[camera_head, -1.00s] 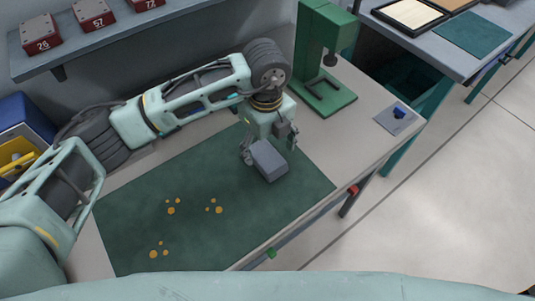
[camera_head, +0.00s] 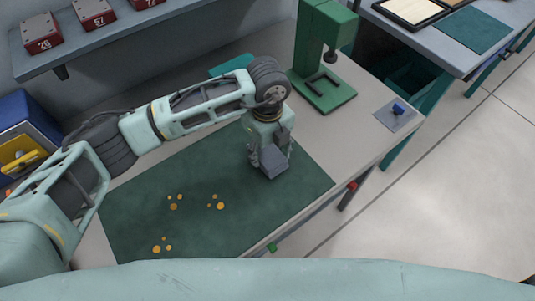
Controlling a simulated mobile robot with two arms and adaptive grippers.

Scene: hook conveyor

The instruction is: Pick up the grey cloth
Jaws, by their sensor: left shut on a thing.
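A grey, block-shaped thing (camera_head: 273,161) is in my left gripper (camera_head: 271,148), above the right part of the green mat (camera_head: 150,210). It may be the grey cloth, folded; its material is too small to tell. My left gripper points down and is shut on it. The fingers partly hide it, and it looks tilted. A flat grey square (camera_head: 392,121) with a small blue piece (camera_head: 398,109) on it lies at the right end of the table. My right gripper is not in view.
A green press (camera_head: 318,50) stands behind and right of my left gripper. Several yellow discs (camera_head: 220,205) lie in groups on the mat. A shelf with red numbered blocks (camera_head: 42,32) runs along the back wall. A teal thing (camera_head: 231,66) lies behind my arm.

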